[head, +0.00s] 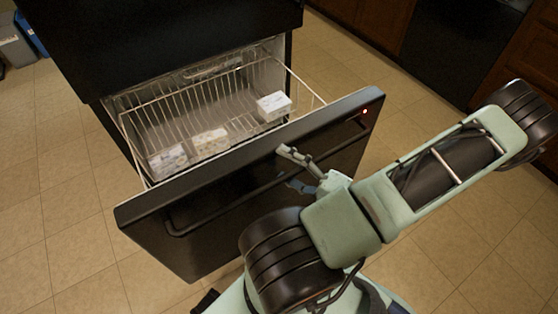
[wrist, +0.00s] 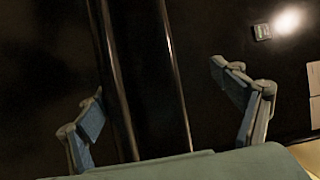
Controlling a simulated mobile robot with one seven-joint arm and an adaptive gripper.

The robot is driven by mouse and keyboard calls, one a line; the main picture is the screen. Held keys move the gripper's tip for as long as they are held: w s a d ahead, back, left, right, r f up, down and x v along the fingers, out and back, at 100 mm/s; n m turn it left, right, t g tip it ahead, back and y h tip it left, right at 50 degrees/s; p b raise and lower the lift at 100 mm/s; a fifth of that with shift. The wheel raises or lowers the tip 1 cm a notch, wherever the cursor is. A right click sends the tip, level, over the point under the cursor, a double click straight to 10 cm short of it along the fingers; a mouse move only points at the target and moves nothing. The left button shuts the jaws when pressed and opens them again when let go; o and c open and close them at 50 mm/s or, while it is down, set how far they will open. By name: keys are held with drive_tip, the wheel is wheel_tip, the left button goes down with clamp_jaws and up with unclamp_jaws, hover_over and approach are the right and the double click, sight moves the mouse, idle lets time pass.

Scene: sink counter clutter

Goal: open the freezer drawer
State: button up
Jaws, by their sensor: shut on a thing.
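The freezer drawer (head: 240,175) stands pulled well out from the black fridge body in the head view. Its black front carries a long dark bar handle (head: 225,202). A wire basket (head: 150,122) behind the front is exposed. My gripper (head: 296,168) is at the front, at the right part of the handle. In the wrist view the handle (wrist: 146,85) runs between the two fingers of my gripper (wrist: 165,105). My gripper is shut on the handle, though the fingers look spread and their contact with the bar is hard to see.
White packages lie in the basket: one at the right (head: 273,106), one in the middle (head: 210,141) and one at the left (head: 168,161). A red light (head: 364,111) glows on the front's right end. Tiled floor (head: 65,200) is clear at left. Wooden cabinets (head: 372,18) stand at the back right.

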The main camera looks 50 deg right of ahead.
sight(300, 173)
drive_tip(key=shift+s+d+r+b, duration=0.15)
drive_tip(key=shift+s+d+b, duration=0.05)
drive_tip(key=shift+s, duration=0.85)
drive_tip(key=shift+s+d+r+b, duration=0.15)
drive_tip(key=shift+s, duration=0.85)
drive_tip(key=shift+c, duration=0.8)
drive_tip(key=shift+s, duration=0.35)
drive_tip(key=shift+c, duration=0.9)
drive_tip(key=shift+s, duration=0.3)
drive_tip(key=c, duration=0.6)
drive_tip(key=shift+s+d+f+b, duration=0.15)
drive_tip(key=shift+s+f+b, duration=0.15)
drive_tip(key=shift+s, duration=0.55)
drive_tip(key=shift+s+d+f+b, duration=0.2)
drive_tip(key=shift+s+b, duration=0.15)
drive_tip(key=shift+s, duration=0.55)
drive_tip(key=shift+s+d+f+b, duration=0.1)
drive_tip(key=shift+s+f+b, duration=0.2)
drive_tip(key=shift+s, duration=0.55)
